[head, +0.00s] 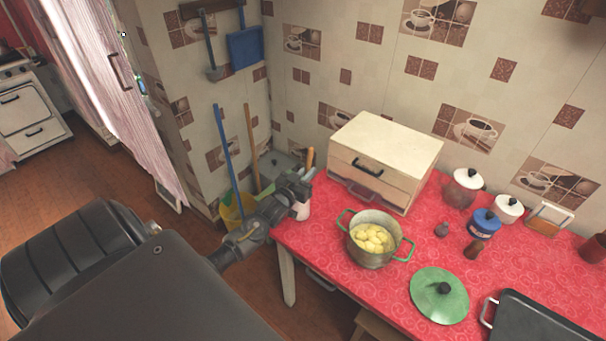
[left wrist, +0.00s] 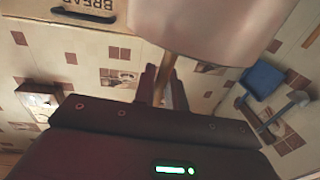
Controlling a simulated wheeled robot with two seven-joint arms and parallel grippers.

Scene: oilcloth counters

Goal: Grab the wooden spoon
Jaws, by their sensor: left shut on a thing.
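The wooden spoon (head: 310,157) shows in the head view as a short light-brown upright piece at the counter's left end, behind my left gripper (head: 305,184). In the left wrist view its wooden shaft (left wrist: 164,72) runs between the fingers of my left gripper (left wrist: 162,88), which is shut on it. The shaft meets a pale pinkish holder (left wrist: 210,22), which also shows below the gripper in the head view (head: 302,208). The spoon's lower part is hidden by the holder. My right gripper is in neither view.
A wooden bread box (head: 385,150) stands just right of the holder. A pot of potatoes (head: 359,257), a green lid (head: 439,295), several jars and a dark tray (head: 535,322) occupy the red counter (head: 330,262). A tiled wall stands close behind.

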